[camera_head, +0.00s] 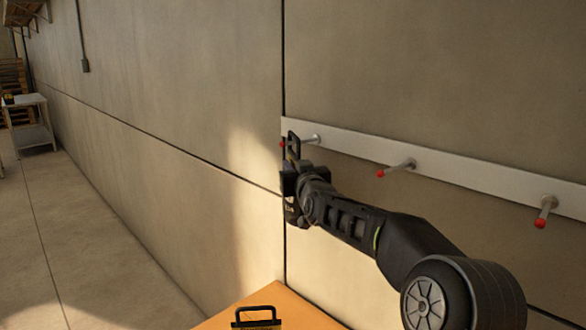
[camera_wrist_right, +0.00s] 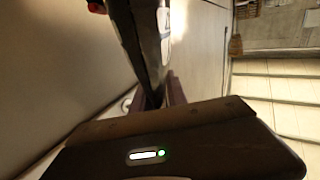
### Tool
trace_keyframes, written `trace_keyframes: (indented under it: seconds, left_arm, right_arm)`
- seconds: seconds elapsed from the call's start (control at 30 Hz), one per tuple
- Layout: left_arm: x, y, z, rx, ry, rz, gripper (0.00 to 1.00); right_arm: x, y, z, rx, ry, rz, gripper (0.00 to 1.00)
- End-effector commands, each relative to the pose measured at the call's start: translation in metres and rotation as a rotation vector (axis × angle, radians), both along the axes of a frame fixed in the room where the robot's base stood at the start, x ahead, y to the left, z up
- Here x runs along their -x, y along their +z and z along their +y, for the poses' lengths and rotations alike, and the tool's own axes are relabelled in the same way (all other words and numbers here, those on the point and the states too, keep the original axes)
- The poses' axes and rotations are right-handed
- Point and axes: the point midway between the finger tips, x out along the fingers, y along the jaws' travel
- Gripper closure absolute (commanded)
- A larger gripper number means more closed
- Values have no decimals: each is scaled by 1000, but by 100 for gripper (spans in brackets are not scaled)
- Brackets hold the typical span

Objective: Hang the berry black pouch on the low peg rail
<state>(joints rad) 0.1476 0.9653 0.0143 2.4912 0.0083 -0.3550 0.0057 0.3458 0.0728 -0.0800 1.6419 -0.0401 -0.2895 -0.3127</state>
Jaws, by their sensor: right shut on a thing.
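The low peg rail (camera_head: 440,170) is a pale strip on the wall with red-tipped pegs. My right gripper (camera_head: 297,183) is shut on a black pouch at the rail's left end. The pouch's dark handle loop (camera_head: 293,146) stands up at the leftmost peg (camera_head: 314,139), whose red tip shows just left of the loop. I cannot tell whether the loop is around the peg or in front of it. In the right wrist view the dark pouch (camera_wrist_right: 143,40) rises from the jaws, with a red tip at upper left. Its lower part is mostly hidden. My left gripper is not in view.
A middle peg (camera_head: 398,166) and a right peg (camera_head: 546,207) are bare. An orange surface (camera_head: 290,309) below bears another item with a black handle (camera_head: 257,312). A light table (camera_head: 30,118) stands far left. The floor at left is clear.

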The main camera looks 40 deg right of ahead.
Motion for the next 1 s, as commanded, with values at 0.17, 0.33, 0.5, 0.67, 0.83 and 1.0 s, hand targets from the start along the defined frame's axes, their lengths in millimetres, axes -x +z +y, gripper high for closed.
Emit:
trace_keyframes:
  seconds: [0.17, 0.33, 0.5, 0.67, 0.83, 1.0]
  left_arm:
    - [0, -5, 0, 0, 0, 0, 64]
    - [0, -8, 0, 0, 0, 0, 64]
    - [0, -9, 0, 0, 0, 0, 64]
    - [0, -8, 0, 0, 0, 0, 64]
    - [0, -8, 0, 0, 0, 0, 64]
    - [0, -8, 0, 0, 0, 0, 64]
  right_arm:
    - [0, 2, -2, 5, -2, -10, 100]
    - [0, 0, -3, 5, -2, -9, 100]
    - [0, 0, -3, 5, -2, -9, 100]
    - [0, 0, -3, 5, -1, -9, 100]
    - [0, 1, -3, 5, -1, -9, 100]
    - [0, 0, -3, 5, -1, -9, 77]
